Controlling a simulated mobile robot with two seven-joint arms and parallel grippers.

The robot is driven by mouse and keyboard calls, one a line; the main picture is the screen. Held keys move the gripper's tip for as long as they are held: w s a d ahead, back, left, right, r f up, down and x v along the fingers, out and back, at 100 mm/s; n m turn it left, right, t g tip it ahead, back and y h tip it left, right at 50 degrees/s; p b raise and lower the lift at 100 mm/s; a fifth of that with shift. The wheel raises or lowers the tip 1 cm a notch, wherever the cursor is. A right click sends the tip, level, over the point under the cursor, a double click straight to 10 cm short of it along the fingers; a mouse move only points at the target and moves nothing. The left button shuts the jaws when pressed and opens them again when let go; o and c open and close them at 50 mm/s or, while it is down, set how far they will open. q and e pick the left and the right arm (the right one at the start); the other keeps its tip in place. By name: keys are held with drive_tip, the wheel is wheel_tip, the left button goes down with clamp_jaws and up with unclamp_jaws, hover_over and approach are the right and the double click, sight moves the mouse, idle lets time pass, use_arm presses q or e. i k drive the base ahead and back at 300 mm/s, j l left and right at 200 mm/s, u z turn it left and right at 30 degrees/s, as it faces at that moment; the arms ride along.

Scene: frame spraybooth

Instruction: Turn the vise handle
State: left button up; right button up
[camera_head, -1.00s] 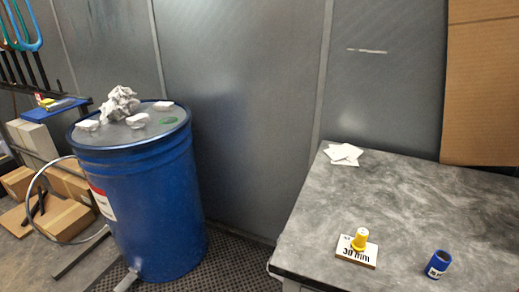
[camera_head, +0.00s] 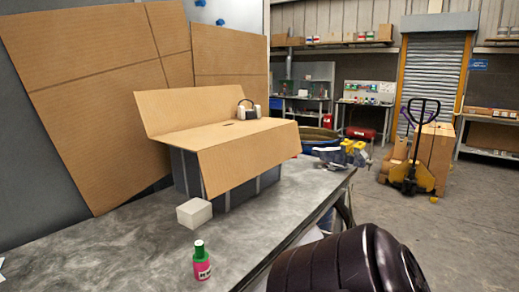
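No vise or vise handle can be made out for certain in the head view. Small blue and yellow items (camera_head: 355,152) show beyond the far right end of the grey bench (camera_head: 110,245), too small and partly hidden for me to tell what they are. Neither of my grippers is in view.
An open cardboard box (camera_head: 215,140) lies over a grey crate on the bench, with headphones (camera_head: 248,110) on top. A white block (camera_head: 194,213) and a green-capped pink bottle (camera_head: 201,262) stand in front. A yellow pallet truck (camera_head: 412,180) stands beyond open floor.

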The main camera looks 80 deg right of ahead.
sight(369, 163)
drive_tip(key=z, duration=3.35)
drive_tip(key=u, duration=1.9)
drive_tip(key=i+l+z, duration=0.1)
drive_tip(key=l+z, duration=0.25)
drive_tip(key=i+l+z, duration=0.1)
drive_tip(key=z, duration=0.3)
drive_tip(key=i+l+z, duration=0.15)
drive_tip(key=i+l, duration=0.15)
drive_tip(key=l, duration=0.15)
drive_tip(key=i+l+z, duration=0.2)
drive_tip(key=i+l, duration=0.1)
drive_tip(key=l, duration=0.1)
